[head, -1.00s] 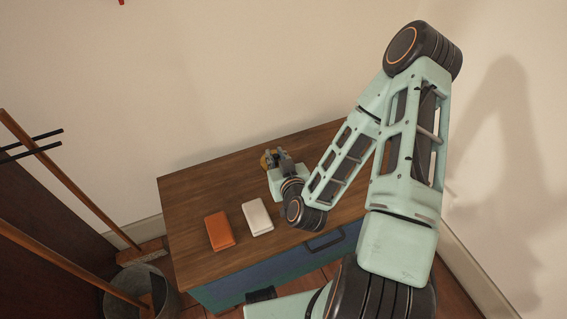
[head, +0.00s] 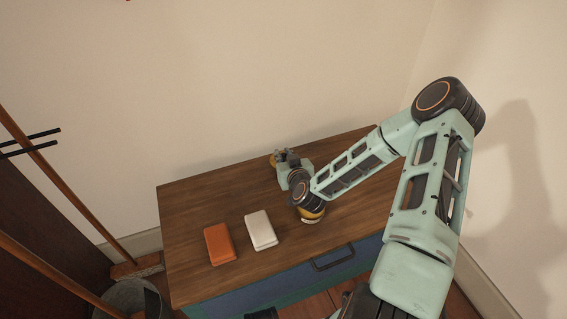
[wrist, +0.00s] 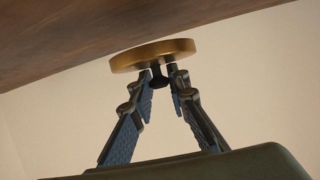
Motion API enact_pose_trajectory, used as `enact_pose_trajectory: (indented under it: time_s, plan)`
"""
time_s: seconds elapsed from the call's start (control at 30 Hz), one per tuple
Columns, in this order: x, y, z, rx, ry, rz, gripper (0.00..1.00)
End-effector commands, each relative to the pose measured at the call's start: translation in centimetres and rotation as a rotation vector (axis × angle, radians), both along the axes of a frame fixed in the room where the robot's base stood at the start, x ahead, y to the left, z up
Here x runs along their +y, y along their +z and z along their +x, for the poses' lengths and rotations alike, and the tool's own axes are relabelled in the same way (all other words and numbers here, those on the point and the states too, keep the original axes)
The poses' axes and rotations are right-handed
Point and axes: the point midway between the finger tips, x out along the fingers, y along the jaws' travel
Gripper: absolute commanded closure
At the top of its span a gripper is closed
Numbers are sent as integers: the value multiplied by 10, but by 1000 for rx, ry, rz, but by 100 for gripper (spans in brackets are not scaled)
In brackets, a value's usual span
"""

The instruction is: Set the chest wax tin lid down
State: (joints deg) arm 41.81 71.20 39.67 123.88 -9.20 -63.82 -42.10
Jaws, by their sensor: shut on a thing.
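The chest wax tin lid is a round gold disc with a black knob, seen in the wrist view (wrist: 155,54). In the head view only a yellowish edge of the lid (head: 273,160) shows past my gripper (head: 282,156), near the back edge of the chest top. In the wrist view my gripper (wrist: 160,80) is shut on the knob. The lid is close to the wooden surface; I cannot tell whether they touch. A round yellow tin (head: 313,215) stands on the chest, partly hidden by my arm.
The wooden chest top (head: 200,190) also bears an orange block (head: 219,243) and a white block (head: 260,230) towards the front. The back left of the top is bare. A wall rises behind. A metal bucket (head: 120,300) and wooden poles stand at left.

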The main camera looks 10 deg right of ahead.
Motion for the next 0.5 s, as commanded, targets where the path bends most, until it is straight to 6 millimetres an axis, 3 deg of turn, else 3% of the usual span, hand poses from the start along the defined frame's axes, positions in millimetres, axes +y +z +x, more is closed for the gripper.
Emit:
enact_pose_trajectory:
  time_s: [0.03,0.17,0.5]
  plan:
    - [0,-12,-1,3,-2,3,100]
    - [0,-29,-1,1,-1,3,100]
    - [0,-32,-1,-1,0,0,100]
